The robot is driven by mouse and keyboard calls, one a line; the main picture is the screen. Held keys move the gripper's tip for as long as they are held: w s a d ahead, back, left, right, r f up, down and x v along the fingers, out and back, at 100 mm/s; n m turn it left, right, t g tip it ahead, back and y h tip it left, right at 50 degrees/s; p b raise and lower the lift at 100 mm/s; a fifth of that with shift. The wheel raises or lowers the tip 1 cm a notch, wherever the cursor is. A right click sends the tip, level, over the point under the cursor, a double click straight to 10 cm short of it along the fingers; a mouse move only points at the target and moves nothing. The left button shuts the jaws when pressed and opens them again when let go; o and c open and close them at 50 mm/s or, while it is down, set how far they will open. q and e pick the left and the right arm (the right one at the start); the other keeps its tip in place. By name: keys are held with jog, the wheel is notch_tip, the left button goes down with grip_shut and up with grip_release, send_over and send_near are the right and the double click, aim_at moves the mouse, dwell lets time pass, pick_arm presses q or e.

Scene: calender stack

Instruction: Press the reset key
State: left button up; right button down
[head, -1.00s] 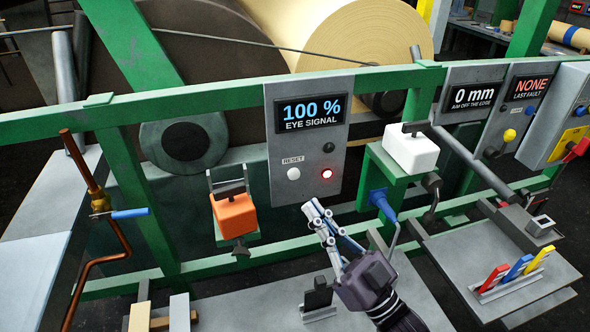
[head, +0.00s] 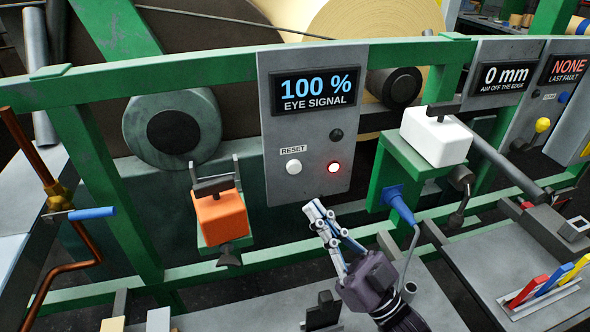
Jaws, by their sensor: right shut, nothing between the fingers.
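The reset key is a round white button (head: 294,167) under a small RESET label on the grey panel (head: 309,215) in the head view. A lit red lamp (head: 333,168) is to its right, and a dark round knob (head: 336,135) is above the lamp. The panel's display (head: 315,90) reads 100 % EYE SIGNAL. My right gripper (head: 316,210) is shut and empty. In the picture its fingertips are below the panel's lower part, beneath and a little right of the white button, apart from it. My left gripper is not in view.
An orange box (head: 220,217) on a bracket is left of the panel. A white box (head: 436,136) on a green stand (head: 392,172) is at the right, with a blue connector (head: 398,203) beneath. A green rail (head: 170,78) crosses behind. Coloured levers (head: 545,283) stand at the lower right.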

aim_at(294, 167)
jog(key=shift+w+a+b, duration=0.45)
jog(key=shift+w+b, duration=0.1)
jog(key=shift+w, duration=0.85)
jog(key=shift+w+a+b, duration=0.5)
jog(key=shift+w+b, duration=0.1)
jog(key=shift+w, duration=0.85)
jog(key=shift+w+a+b, duration=0.45)
jog(key=shift+w+b, duration=0.1)
jog(key=shift+w, duration=0.85)
jog(key=shift+w+a, duration=0.1)
jog(key=shift+w, duration=0.3)
jog(key=shift+w+a+b, duration=0.15)
jog(key=shift+w+b, duration=0.25)
jog(key=shift+w, duration=0.05)
jog(key=shift+s, duration=0.15)
jog(key=shift+s+d+p, duration=0.25)
jog(key=shift+s+p, duration=0.2)
jog(key=shift+s, duration=0.3)
